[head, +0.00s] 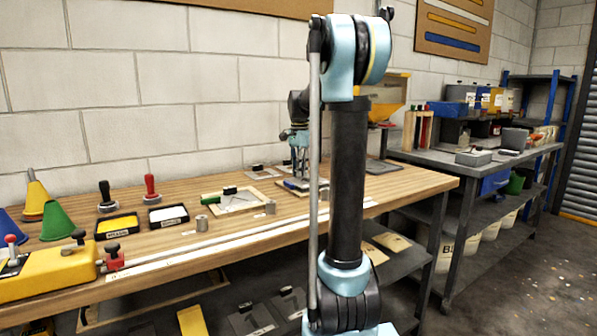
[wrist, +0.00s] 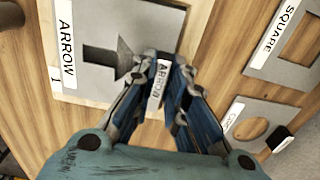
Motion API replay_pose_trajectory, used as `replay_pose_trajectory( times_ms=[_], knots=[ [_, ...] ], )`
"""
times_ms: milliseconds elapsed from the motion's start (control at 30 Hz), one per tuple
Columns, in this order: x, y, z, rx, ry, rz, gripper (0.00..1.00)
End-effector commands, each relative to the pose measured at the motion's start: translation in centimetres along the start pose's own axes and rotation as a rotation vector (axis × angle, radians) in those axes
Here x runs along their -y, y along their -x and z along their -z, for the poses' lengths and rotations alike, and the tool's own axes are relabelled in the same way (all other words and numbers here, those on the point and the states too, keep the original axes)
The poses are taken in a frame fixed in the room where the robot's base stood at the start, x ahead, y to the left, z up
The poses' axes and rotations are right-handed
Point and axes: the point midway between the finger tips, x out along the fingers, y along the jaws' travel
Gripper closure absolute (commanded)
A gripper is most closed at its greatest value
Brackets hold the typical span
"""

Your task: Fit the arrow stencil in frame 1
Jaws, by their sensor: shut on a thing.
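The arrow stencil (wrist: 105,25) is a grey metal plate with an arrow-shaped cutout and an ARROW label, at upper left in the wrist view. My gripper (wrist: 165,92) is shut on its upright tab, which also reads ARROW. The plate lies over a pale wooden frame (wrist: 193,8) marked 1; wood shows along its edges. I cannot tell whether the plate sits flush in it or just above. In the head view my gripper (head: 300,180) is low over the bench at this frame, and my arm hides part of it.
In the wrist view a SQUARE stencil (wrist: 300,62) and a round-hole stencil (wrist: 228,126) lie to the right on the bench. In the head view another frame (head: 240,203) with a green-handled tool lies to the left. Ink pads, stamps and cones stand farther left.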

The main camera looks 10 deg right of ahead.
Motion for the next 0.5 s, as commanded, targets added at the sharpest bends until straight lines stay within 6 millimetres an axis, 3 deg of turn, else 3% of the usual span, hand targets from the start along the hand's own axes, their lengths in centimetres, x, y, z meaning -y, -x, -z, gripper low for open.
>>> replay_pose_trajectory(
  times_ms=[500],
  knots=[
    [0.01, -0.82, 0.02, 0.0, 0.0, 0.0, 1.0]
  ],
)
